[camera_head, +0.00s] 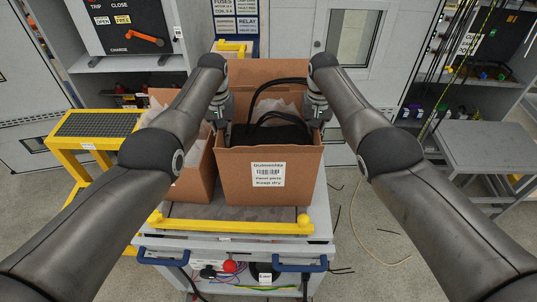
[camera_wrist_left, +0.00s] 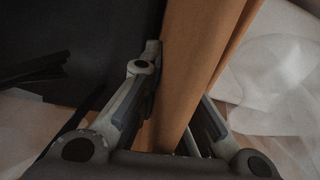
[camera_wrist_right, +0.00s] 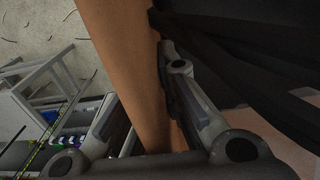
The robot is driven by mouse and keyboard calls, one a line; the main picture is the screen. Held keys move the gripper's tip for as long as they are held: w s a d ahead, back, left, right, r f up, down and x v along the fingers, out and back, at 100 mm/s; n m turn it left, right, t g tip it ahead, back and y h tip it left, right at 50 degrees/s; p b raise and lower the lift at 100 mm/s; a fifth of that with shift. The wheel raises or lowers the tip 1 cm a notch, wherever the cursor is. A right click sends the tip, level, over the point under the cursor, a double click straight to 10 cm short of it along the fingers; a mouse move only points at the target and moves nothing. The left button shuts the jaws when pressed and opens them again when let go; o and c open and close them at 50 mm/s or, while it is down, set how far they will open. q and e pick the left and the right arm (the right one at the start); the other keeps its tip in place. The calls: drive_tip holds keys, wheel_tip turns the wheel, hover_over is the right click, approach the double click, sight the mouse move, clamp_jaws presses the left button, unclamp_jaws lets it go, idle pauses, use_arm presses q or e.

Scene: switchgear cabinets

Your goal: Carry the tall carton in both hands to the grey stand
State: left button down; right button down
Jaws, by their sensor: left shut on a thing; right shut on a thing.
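The tall brown carton (camera_head: 290,178) is in the middle of the head view, upright and open, with a white "Keep dry" label, black contents and pale packing inside. My left gripper (camera_head: 222,132) is shut on its left wall; this wall (camera_wrist_left: 196,60) runs between the fingers in the left wrist view. My right gripper (camera_head: 319,122) is shut on its right wall, which also shows between the fingers in the right wrist view (camera_wrist_right: 125,70). I cannot tell whether its bottom touches the cart. The grey stand (camera_head: 485,142) is at the right, its top bare.
A second open carton (camera_head: 192,180) with packing stands close to the left. The cart (camera_head: 185,211) below has a yellow front bar (camera_head: 235,226) and blue handles. A yellow step (camera_head: 95,124) is at the left. Grey cabinets stand behind. Cables lie on the floor between cart and stand.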

idle(0.3)
drive_tip(key=shift+w+r, duration=0.15)
drive_tip(key=shift+r, duration=0.05)
drive_tip(key=shift+r+p, duration=0.1)
drive_tip(key=shift+p, duration=0.2)
drive_tip(key=shift+r+p, duration=2.25)
drive_tip(key=shift+r, duration=0.05)
drive_tip(key=shift+d, duration=0.1)
